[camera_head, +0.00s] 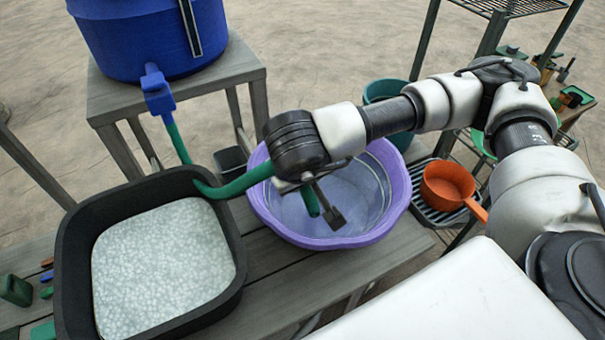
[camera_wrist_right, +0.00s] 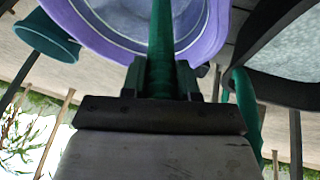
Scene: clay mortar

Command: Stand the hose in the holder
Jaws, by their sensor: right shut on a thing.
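The green hose (camera_head: 240,185) runs from the blue tap (camera_head: 157,90) of the blue barrel (camera_head: 135,40), down past the rim of the black tub, and across to my right gripper. My right gripper (camera_head: 318,198) is over the purple basin (camera_head: 385,205) and shut on the hose near its end. In the right wrist view the hose (camera_wrist_right: 161,45) stands between the two fingers (camera_wrist_right: 162,82) and reaches out over the basin. I cannot make out which thing is the holder. My left gripper is in neither view.
The black tub (camera_head: 65,250) with pale speckled contents stands left on the grey bench (camera_head: 275,285). An orange pan (camera_head: 447,185) lies on a rack (camera_head: 430,213) at right. A teal bucket (camera_head: 385,90) is behind. Small green tools lie at far left.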

